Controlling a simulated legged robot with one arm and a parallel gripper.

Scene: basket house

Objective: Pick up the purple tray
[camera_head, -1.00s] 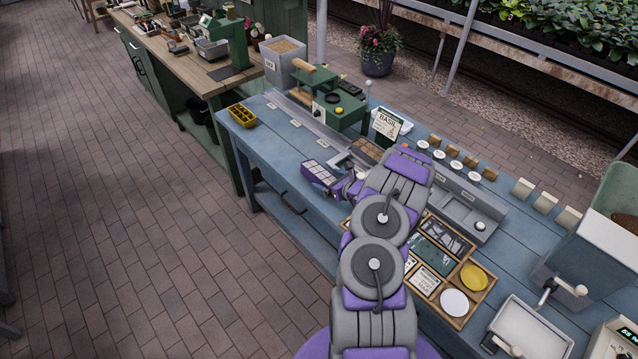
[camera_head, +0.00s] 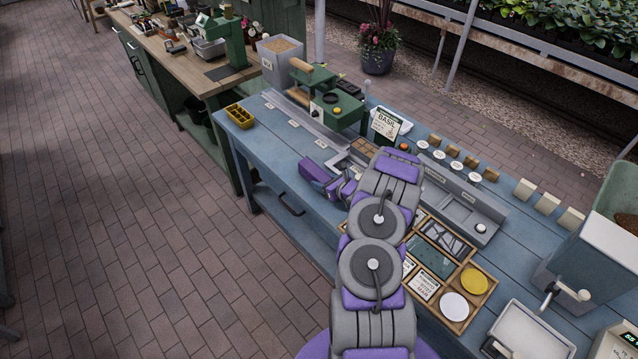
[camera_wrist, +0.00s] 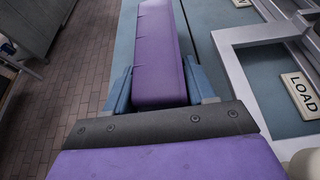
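The purple tray (camera_head: 315,171) is over the left part of the blue bench, at the end of my arm. Its plain purple side now faces the head camera, and its cells are hidden. In the wrist view the tray (camera_wrist: 158,50) is a long purple block between my two blue-grey fingers. My gripper (camera_wrist: 159,88) is shut on it, with a finger against each side. In the head view my gripper (camera_head: 336,184) is small and partly hidden by my arm. The tray looks turned on its side and seems raised off the bench.
The blue bench (camera_head: 262,140) holds a yellow tray (camera_head: 240,116), a green press (camera_head: 338,108), a basil sign (camera_head: 388,124) and a wooden organizer (camera_head: 455,262). A grey frame and a LOAD label (camera_wrist: 303,95) are right of the tray. Brick floor lies left.

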